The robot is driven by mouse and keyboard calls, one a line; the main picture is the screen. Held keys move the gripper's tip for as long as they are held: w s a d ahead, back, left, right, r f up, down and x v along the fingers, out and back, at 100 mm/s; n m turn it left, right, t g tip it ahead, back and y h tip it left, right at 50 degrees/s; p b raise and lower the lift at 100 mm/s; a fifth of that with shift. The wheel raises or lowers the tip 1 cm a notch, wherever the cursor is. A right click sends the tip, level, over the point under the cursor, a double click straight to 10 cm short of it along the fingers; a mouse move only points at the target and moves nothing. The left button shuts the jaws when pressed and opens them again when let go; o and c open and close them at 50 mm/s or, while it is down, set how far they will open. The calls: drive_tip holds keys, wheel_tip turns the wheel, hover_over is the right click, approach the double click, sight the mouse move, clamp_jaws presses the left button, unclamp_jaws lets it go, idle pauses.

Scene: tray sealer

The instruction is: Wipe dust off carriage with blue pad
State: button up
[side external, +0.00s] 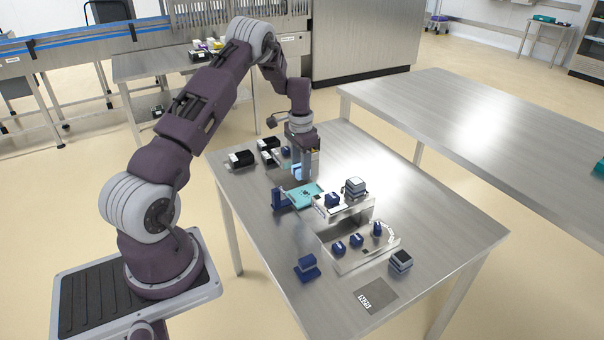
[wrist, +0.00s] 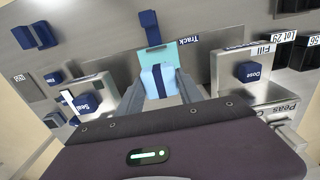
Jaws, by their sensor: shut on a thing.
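The carriage is a teal tray (side external: 304,197) in the middle of the steel table, with small dark marks on its top; whether they are dust I cannot tell. In the wrist view part of the carriage (wrist: 153,53) shows just beyond my fingers. My gripper (side external: 303,174) points down over the carriage's far side. It is shut on a light blue pad with a dark blue band (wrist: 152,82), which also shows as a pale blue patch in the side view (side external: 296,170). Whether the pad touches the carriage I cannot tell.
A plate labelled Track (wrist: 201,50) lies by the carriage. A Fill station (wrist: 228,61) carries a dark blue Dose block (wrist: 247,72); a Seal block (wrist: 88,101) stands opposite. A blue post (side external: 279,199) stands close to the carriage. Black bins (side external: 240,159) are at the back left.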

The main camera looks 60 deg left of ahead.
sight(301, 196)
drive_tip(key=shift+f, duration=0.15)
drive_tip(key=shift+f, duration=3.15)
drive_tip(key=shift+w+f, duration=0.3)
drive_tip(key=shift+f, duration=0.5)
drive_tip(key=shift+c, duration=0.5)
drive_tip(key=shift+w, duration=1.6)
drive_tip(key=shift+s, duration=1.95)
drive_tip(key=shift+r, duration=4.1)
